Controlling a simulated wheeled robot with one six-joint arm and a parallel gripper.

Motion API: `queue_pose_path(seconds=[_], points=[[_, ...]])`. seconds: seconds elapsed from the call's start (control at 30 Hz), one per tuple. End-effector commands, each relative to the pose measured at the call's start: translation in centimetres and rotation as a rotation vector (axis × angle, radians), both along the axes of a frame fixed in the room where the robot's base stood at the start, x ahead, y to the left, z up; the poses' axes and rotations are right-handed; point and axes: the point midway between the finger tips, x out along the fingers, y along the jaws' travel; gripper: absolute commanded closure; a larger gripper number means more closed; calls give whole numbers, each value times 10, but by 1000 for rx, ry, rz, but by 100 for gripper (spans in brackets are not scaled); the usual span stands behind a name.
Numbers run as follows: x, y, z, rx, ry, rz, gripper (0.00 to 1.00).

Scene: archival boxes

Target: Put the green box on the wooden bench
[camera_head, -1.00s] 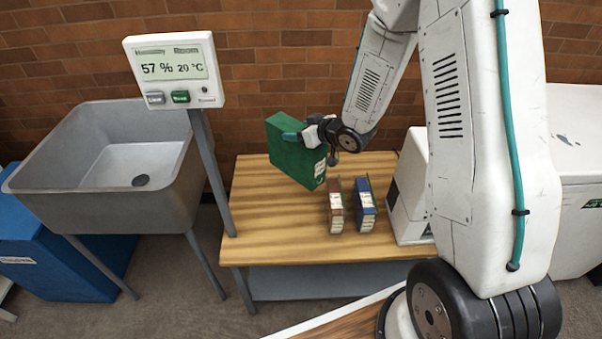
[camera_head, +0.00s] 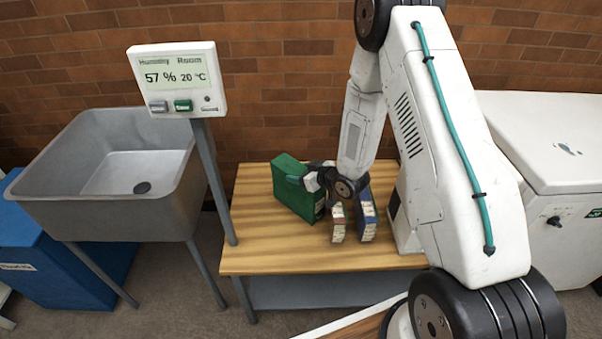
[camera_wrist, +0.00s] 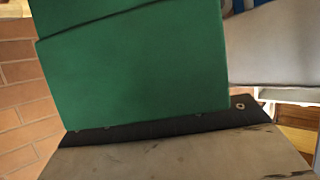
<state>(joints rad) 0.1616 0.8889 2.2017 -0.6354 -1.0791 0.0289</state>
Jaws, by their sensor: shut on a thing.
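The green box (camera_head: 296,190) is at the back of the wooden bench (camera_head: 262,240), left of two smaller boxes. My gripper (camera_head: 311,182) is shut on the green box at its upper right side. The box looks upright and very low over the bench top; I cannot tell whether its base touches the wood. In the wrist view the green box (camera_wrist: 130,70) fills the upper middle, close to the camera. My fingertips are partly hidden against the box.
A red-brown box (camera_head: 338,222) and a blue box (camera_head: 367,216) stand on the bench right of the green box. A grey sink (camera_head: 105,205) and a humidity display (camera_head: 178,80) stand to the left. The bench's front left is clear.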

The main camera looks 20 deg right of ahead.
Motion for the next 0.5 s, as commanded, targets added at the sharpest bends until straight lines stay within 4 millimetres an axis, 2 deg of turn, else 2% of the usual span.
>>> queue_pose_path(seconds=[0.3,0.33,0.4,0.5], points=[[0,0,-2,0,-2,0,100],[0,0,-2,0,0,0,28],[0,0,-2,0,0,0,15],[0,0,-2,0,0,0,15]])
